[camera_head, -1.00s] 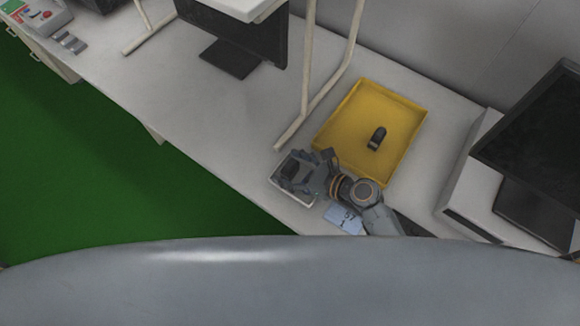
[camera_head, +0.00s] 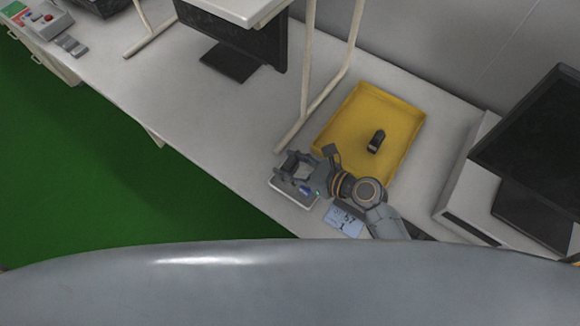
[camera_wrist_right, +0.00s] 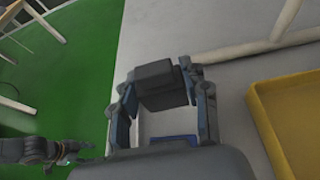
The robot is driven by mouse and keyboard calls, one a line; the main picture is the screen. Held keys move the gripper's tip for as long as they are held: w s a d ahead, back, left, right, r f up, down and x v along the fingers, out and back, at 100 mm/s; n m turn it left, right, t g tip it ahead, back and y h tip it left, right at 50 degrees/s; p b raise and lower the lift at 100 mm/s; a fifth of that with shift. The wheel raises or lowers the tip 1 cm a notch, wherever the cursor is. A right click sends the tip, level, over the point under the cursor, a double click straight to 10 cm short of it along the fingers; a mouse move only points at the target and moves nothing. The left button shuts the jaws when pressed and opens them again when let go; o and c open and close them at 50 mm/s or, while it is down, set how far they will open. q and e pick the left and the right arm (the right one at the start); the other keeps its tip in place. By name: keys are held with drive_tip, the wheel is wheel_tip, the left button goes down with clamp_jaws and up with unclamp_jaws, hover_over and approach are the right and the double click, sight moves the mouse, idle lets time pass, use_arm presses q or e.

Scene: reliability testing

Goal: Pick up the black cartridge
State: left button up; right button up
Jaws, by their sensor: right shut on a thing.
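My right gripper (camera_head: 291,168) is above a small white-edged device (camera_head: 310,204) near the table's front edge. In the right wrist view, the gripper (camera_wrist_right: 162,88) is shut on a black cartridge (camera_wrist_right: 158,80), with a finger on each side of it. The cartridge is apart from the device in the head view. Part of the device, with a blue patch (camera_wrist_right: 174,140), shows below the gripper in the wrist view. Another small black part (camera_head: 376,141) lies in the yellow tray (camera_head: 345,107). My left gripper (camera_wrist_right: 70,152) shows small at the lower left of the wrist view; its jaws are unclear.
A blue-white label card (camera_head: 344,219) lies beside the device. White frame legs (camera_head: 327,106) stand behind the gripper. A dark monitor (camera_head: 230,45) is at the back left, another (camera_head: 535,130) at the right. The table left of the gripper is clear.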

drive_tip(key=s+r, duration=1)
drive_tip(key=s, duration=0.4)
drive_tip(key=w+d+r, duration=0.6)
drive_tip(key=d+r, duration=0.1)
drive_tip(key=d, duration=0.2)
drive_tip(key=w+d+r, duration=0.7)
drive_tip(key=d, duration=0.2)
drive_tip(key=shift+d+r+p, duration=0.25)
drive_tip(key=shift+r+p, duration=0.1)
drive_tip(key=shift+p, duration=0.05)
drive_tip(key=shift+w, duration=0.1)
drive_tip(key=shift+a+t, duration=0.1)
drive_tip(key=shift+t, duration=0.2)
